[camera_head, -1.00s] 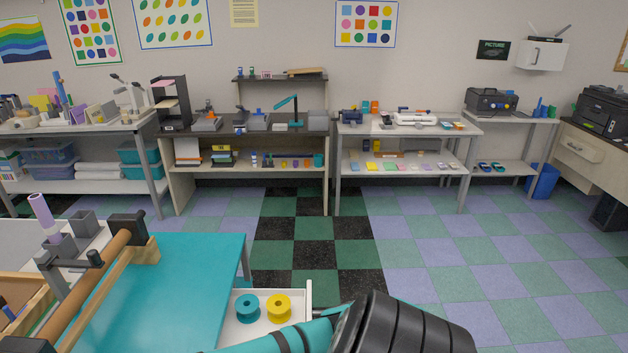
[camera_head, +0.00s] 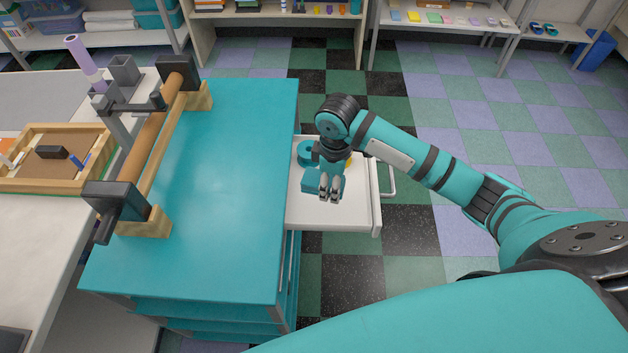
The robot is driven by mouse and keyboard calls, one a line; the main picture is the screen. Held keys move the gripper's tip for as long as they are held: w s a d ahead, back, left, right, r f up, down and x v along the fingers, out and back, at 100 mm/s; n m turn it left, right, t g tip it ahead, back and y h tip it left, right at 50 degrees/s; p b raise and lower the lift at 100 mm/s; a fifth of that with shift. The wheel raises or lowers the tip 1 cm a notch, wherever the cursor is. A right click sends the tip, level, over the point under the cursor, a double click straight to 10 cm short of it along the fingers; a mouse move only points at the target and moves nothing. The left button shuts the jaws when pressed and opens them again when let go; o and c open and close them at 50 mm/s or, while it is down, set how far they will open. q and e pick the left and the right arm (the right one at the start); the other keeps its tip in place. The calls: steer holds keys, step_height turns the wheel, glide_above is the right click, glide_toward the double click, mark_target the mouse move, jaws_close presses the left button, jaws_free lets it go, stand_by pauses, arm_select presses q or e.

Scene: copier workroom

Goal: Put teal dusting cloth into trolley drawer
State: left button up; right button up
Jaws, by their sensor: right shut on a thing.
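The teal trolley (camera_head: 225,170) stands left of centre, with a white drawer (camera_head: 345,214) pulled out on its right side. My right gripper (camera_head: 329,193) is over the drawer, pointing down, and shut on the teal dusting cloth (camera_head: 313,183). The cloth is at or just above the drawer floor; I cannot tell whether it touches. The fingers cover part of it. My left gripper is not in view.
A teal spool (camera_head: 305,152) lies in the far part of the drawer, and a yellow spool (camera_head: 348,160) is mostly hidden behind my wrist. A roller stand (camera_head: 153,135) is on the trolley top. A wooden tray (camera_head: 60,184) sits on the white table at left. Open checkered floor lies to the right.

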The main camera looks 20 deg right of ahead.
mark_target(329, 200)
steer(key=shift+w+d+r+n, duration=0.1)
steer(key=shift+w+d+n, duration=0.1)
steer(key=shift+w+n, duration=0.35)
steer(key=shift+w+d+r+n, duration=0.1)
steer(key=shift+w+d+n, duration=0.1)
steer(key=shift+w+n, duration=0.35)
steer(key=f, duration=1)
steer(key=shift+w+d, duration=0.1)
steer(key=shift+w, duration=0.25)
steer(key=shift+f, duration=0.2)
steer(key=o, duration=1.1)
step_height(329, 200, up, 12)
steer(key=shift+r, duration=0.2)
